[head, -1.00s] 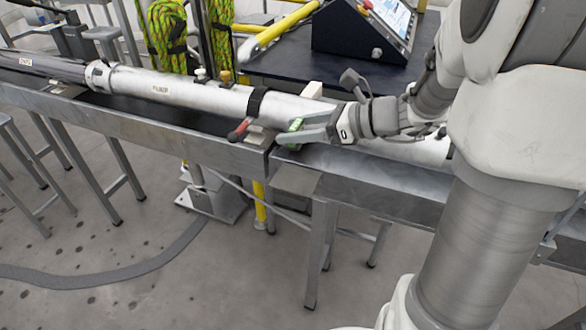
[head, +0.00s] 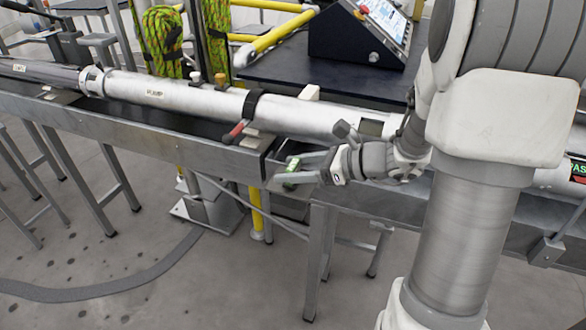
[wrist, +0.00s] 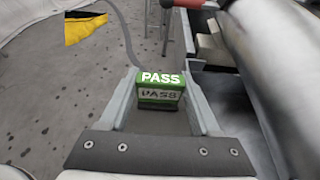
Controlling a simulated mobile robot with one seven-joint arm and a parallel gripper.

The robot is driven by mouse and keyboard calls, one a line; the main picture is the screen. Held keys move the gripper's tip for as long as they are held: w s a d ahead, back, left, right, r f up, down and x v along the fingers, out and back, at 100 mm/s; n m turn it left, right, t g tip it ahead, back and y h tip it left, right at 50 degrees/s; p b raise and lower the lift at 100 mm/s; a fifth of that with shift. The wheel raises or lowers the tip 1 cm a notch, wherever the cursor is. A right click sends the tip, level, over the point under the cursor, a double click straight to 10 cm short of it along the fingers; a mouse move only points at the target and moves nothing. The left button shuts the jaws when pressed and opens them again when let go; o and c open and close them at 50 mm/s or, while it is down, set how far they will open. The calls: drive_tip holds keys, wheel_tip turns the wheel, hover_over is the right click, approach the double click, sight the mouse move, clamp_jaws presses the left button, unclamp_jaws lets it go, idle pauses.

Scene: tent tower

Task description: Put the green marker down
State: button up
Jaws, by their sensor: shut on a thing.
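The green marker (head: 292,164) is a small block. In the head view the marker is just in front of the metal bench, below and apart from the long silver pipe. Whether anything supports the marker from below is not clear.
The silver pipe (head: 200,97) lies along the metal bench (head: 190,139). A red-handled lever (head: 234,132) is left of my gripper. A yellow post (head: 257,215) stands below. A green-lettered label (head: 579,169) shows at the far right. The grey floor (head: 150,240) in front is mostly clear.

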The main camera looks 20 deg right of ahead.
drive_tip(key=shift+f, duration=0.2)
drive_tip(key=o, duration=1.3)
drive_tip(key=shift+o, duration=0.2)
drive_tip(key=shift+r, duration=0.15)
drive_tip(key=shift+r, duration=0.2)
drive_tip(key=p+v, duration=0.2)
drive_tip(key=v, duration=1)
drive_tip(key=shift+f+p, duration=0.2)
drive_tip(key=shift+p, duration=0.15)
drive_tip(key=shift+s, duration=0.1)
